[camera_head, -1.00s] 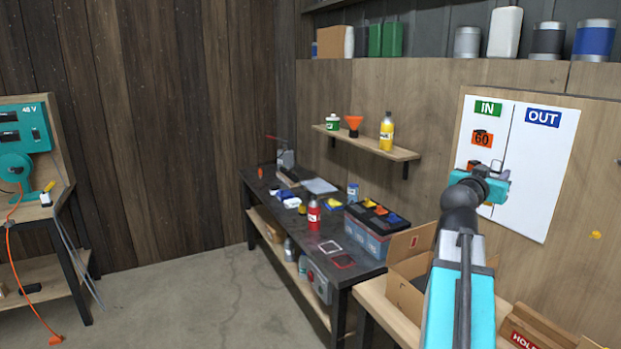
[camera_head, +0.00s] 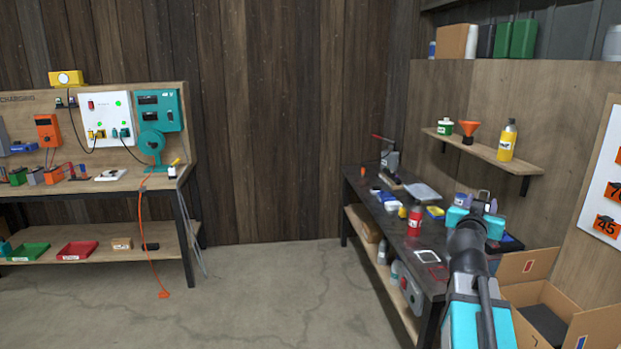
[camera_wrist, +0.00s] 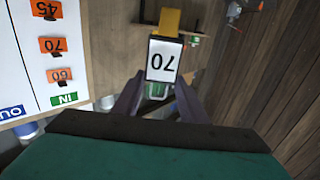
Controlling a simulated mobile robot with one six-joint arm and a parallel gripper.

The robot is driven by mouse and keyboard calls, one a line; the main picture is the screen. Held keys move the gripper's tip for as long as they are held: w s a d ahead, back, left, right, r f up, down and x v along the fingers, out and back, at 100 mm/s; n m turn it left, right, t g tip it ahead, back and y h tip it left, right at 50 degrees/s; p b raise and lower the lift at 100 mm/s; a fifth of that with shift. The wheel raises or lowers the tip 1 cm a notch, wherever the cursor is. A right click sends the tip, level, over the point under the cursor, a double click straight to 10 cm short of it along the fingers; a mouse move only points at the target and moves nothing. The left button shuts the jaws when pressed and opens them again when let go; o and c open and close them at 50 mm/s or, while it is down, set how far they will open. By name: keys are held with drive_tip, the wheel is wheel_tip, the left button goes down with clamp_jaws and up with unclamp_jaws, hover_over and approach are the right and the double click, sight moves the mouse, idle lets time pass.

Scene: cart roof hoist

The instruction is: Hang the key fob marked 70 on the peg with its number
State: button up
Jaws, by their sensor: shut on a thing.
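The key fob marked 70 (camera_wrist: 163,60) has a white face and a yellow end, and its number reads upside down in the wrist view. My gripper (camera_wrist: 160,88) is shut on it, one dark finger on each side. In the head view my gripper (camera_head: 476,218) is in front of the workbench, and the fob cannot be made out there. The white board (camera_wrist: 22,62) has orange plates numbered 45 (camera_wrist: 46,10), 70 (camera_wrist: 53,45) and 60 (camera_wrist: 58,76) under a green IN sign (camera_wrist: 64,99). In the head view the board (camera_head: 595,190) is cut by the right edge.
The dark workbench (camera_head: 395,228) carries bottles and tools, with a small wall shelf (camera_head: 485,153) above. An open cardboard box (camera_head: 525,266) is at lower right. A charging bench (camera_head: 75,186) stands at left. The concrete floor (camera_head: 270,290) between is mostly clear.

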drive_tip(key=w+a+f+n+t+y, duration=0.1)
drive_tip(key=w+a+f+n+y, duration=0.1)
drive_tip(key=a, duration=1)
drive_tip(key=w+a+f+n+t+y, duration=0.1)
drive_tip(key=w+a+f+n+y, duration=0.1)
drive_tip(key=a, duration=0.9)
drive_tip(key=w+a+f+n+t+y+b, duration=0.1)
drive_tip(key=w+a+n+y, duration=0.3)
drive_tip(key=a, duration=0.8)
drive_tip(key=shift+w+a+f+t+y, duration=0.5)
drive_tip(key=shift+w+y, duration=0.6)
drive_tip(key=shift+y, duration=0.7)
drive_tip(key=shift+d, duration=0.15)
drive_tip(key=shift+d+f+h, duration=0.15)
drive_tip(key=shift+f, duration=0.4)
drive_tip(key=shift+d+f+h, duration=0.15)
drive_tip(key=shift+f, duration=0.35)
drive_tip(key=shift+d+f, duration=0.15)
drive_tip(key=shift+f, duration=0.05)
drive_tip(key=shift+d+m, duration=0.2)
drive_tip(key=shift+m, duration=0.1)
